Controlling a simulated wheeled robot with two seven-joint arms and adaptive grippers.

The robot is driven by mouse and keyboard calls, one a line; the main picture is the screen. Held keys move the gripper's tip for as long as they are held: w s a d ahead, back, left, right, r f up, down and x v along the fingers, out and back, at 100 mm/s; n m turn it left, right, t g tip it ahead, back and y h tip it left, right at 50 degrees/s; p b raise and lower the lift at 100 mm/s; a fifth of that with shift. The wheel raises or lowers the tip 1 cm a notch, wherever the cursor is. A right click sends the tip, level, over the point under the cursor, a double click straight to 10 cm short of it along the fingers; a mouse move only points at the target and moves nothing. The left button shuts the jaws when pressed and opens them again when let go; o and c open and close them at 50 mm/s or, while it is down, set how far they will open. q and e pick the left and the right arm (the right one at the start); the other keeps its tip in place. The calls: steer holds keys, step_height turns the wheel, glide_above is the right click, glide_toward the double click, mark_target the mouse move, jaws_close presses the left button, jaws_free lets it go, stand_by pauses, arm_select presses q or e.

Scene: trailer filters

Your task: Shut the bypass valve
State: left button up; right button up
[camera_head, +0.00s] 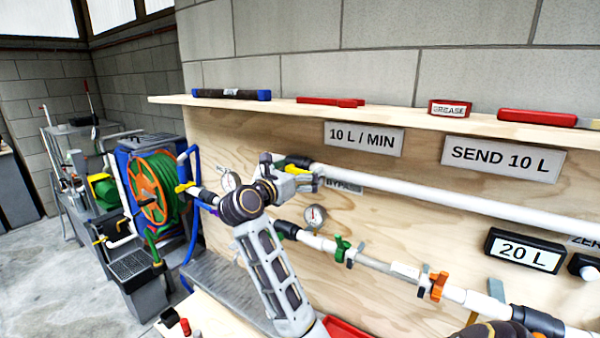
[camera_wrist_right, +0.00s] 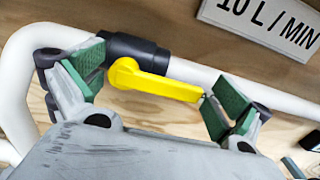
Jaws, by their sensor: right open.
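The bypass valve has a yellow lever handle (camera_wrist_right: 155,82) and a black body (camera_wrist_right: 135,50) on the white upper pipe. In the right wrist view the lever lies roughly along the pipe. In the head view, a bit of yellow handle (camera_head: 297,169) shows behind my gripper, under the black body (camera_head: 298,160). My right gripper (camera_head: 300,181) is open at the valve. In the wrist view its green-padded fingers (camera_wrist_right: 155,95) stand on either side of the lever, which lies between them, not clamped. The BYPASS label (camera_head: 345,185) is partly hidden. My left gripper is out of view.
A lower pipe carries a green valve (camera_head: 342,249), an orange valve (camera_head: 438,286) and a gauge (camera_head: 315,215). A shelf (camera_head: 400,112) with tools runs above. A hose reel (camera_head: 155,190) stands left. A "10 L / MIN" sign (camera_head: 363,137) hangs above the upper pipe.

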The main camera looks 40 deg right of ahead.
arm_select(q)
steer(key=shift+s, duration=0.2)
arm_select(e)
steer(key=c, duration=1.5)
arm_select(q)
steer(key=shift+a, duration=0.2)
arm_select(e)
steer(key=shift+o, duration=0.2)
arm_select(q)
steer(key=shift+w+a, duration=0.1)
